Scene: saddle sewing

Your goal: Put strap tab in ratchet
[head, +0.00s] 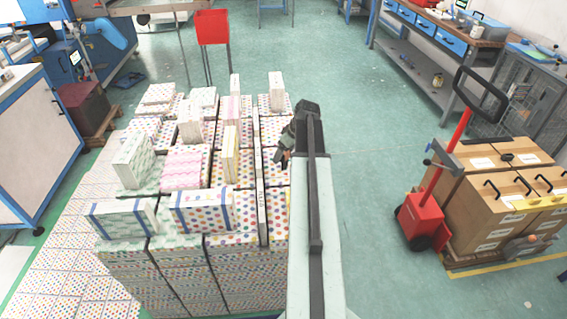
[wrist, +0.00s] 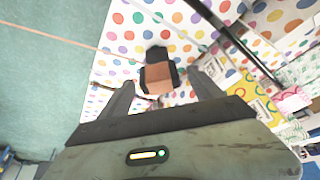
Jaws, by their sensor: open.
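My gripper (wrist: 161,84) is open in the wrist view, its two dark fingers spread apart. A small black piece with a brown-orange face (wrist: 158,77) shows between and just beyond the fingertips, against the polka-dot boxes. I cannot tell whether it is the ratchet or the strap tab, nor whether a finger touches it. A thin tan strap or cord (wrist: 70,40) runs from the left edge towards this piece. In the head view my gripper (head: 282,156) hangs at the right side of the box stack, and the small piece is not clear there.
Stacked patterned boxes (head: 232,203) fill the left of the head view, with a dark strip (head: 262,215) along them. A red pallet jack (head: 425,215) and brown cases (head: 490,195) stand at right. Green floor (head: 375,270) between is clear.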

